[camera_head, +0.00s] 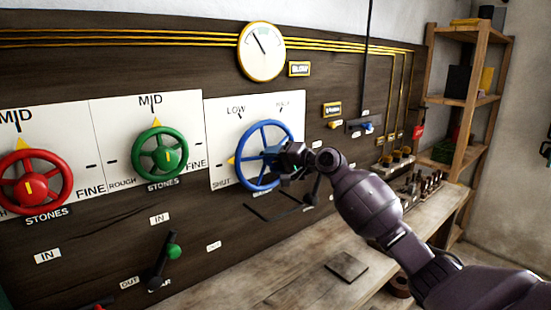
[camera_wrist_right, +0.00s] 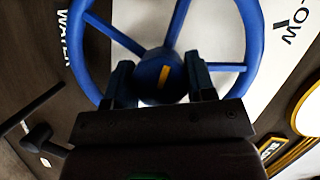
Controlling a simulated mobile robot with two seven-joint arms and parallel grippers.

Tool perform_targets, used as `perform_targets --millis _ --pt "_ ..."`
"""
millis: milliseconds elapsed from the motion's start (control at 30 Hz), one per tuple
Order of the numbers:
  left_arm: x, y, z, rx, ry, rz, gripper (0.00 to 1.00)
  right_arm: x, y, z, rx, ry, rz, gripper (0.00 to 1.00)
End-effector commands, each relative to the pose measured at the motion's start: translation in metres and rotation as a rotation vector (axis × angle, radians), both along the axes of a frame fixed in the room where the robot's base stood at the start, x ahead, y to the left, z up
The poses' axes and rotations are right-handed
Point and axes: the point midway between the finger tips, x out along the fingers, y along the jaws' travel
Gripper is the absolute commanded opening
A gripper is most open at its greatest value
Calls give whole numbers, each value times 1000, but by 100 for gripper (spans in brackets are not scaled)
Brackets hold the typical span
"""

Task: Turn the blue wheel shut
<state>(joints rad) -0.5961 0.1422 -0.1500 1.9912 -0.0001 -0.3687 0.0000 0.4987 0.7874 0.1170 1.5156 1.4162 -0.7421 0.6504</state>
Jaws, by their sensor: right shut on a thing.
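The blue wheel (camera_head: 239,158) is mounted on a white panel with marks SHUT, LOW and one partly readable as HALF. A yellow pointer (camera_head: 231,160) sits at the wheel's left, between SHUT and LOW and nearer SHUT. My right gripper (camera_head: 287,158) is at the right side of the wheel's middle. In the right wrist view its fingers (camera_wrist_right: 160,78) stand on either side of the blue hub, which carries a yellow mark (camera_wrist_right: 164,75), and it is shut on the wheel there. My left gripper is not in view.
A green wheel (camera_head: 160,132) and a red wheel (camera_head: 45,183) are to the left. A green-knobbed lever (camera_head: 174,251) is below. A round gauge (camera_head: 262,70) hangs above. A wooden bench (camera_head: 300,285) runs beneath, with a shelf rack (camera_head: 483,65) at the right.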

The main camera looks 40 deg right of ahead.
Motion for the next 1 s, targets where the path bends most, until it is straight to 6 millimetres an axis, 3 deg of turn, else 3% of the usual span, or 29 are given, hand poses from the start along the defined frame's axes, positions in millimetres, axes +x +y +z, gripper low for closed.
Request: perform_targets --millis 300,800,833,1000 --pt "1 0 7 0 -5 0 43 0 1 -1 -106 -6 2 27" --pt "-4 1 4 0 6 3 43 0 1 -2 -124 -7 2 27" --pt "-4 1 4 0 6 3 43 0 1 -2 -124 -7 2 53" --pt "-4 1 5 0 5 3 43 0 1 -1 -123 -8 2 75"
